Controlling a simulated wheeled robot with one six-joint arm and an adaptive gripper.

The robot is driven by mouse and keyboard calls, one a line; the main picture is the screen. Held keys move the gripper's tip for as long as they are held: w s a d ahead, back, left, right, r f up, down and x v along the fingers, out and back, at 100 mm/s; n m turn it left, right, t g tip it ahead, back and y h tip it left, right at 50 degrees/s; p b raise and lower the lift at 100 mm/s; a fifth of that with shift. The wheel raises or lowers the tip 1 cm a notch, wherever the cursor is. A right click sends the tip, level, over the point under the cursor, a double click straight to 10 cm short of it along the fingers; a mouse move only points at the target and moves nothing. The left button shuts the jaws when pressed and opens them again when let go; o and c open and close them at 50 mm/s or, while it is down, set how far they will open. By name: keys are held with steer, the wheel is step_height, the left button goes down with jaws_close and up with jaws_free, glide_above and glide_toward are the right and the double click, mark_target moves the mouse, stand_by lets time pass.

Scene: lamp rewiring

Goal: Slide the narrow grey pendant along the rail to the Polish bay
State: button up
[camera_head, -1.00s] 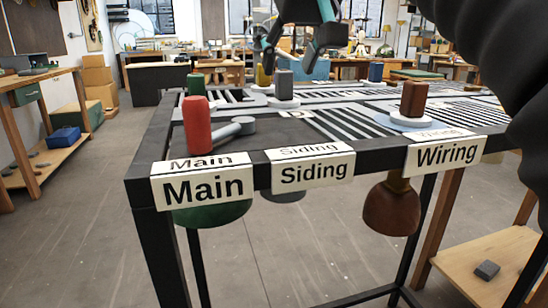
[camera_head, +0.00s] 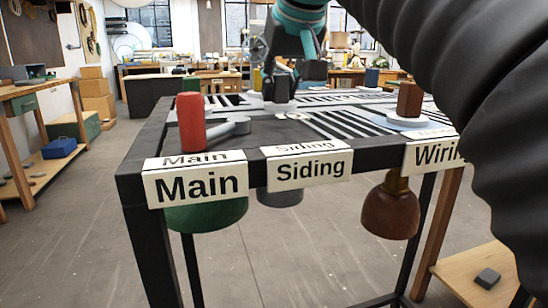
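The narrow grey pendant's shade (camera_head: 280,197) hangs under the rail table, behind the Siding sign (camera_head: 310,168). Its grey block handle above the table is mostly hidden by my gripper (camera_head: 282,88), which is lowered at it over a pale round base (camera_head: 280,106). The fingers seem to be around the handle, but I cannot tell whether they grip it. The slotted table top (camera_head: 240,143) carries the Main sign (camera_head: 196,186) at left and the Wiring sign (camera_head: 433,154) at right. I cannot make out a Polish sign.
A red cylinder (camera_head: 191,122) stands at the near left corner, beside a grey lever (camera_head: 230,130). A green shade (camera_head: 207,214) hangs below. A brown block (camera_head: 410,100) stands over the brown pendant shade (camera_head: 391,207) at right. A blue block (camera_head: 372,77) stands farther back.

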jaws_close()
steer(key=shift+w+d+p, duration=0.4)
steer(key=shift+w+d, duration=0.05)
steer(key=shift+d, duration=1.75)
steer(key=shift+w+d+p, duration=0.45)
steer(key=shift+d, duration=1.7)
steer(key=shift+w+d+p, duration=0.4)
steer(key=shift+w+d, duration=0.05)
steer(key=shift+d, duration=1.75)
steer(key=shift+w+d, duration=0.2)
steer(key=shift+d, duration=0.3)
steer(key=d, duration=0.3)
steer(key=shift+w+d+f, duration=0.1)
steer(key=shift+d, duration=0.25)
steer(key=shift+w+d, duration=0.15)
steer(key=shift+w, duration=0.05)
steer(key=shift+w+d, duration=0.25)
steer(key=shift+d, duration=0.7)
steer(key=shift+w+d, duration=0.1)
steer(key=shift+d, duration=0.7)
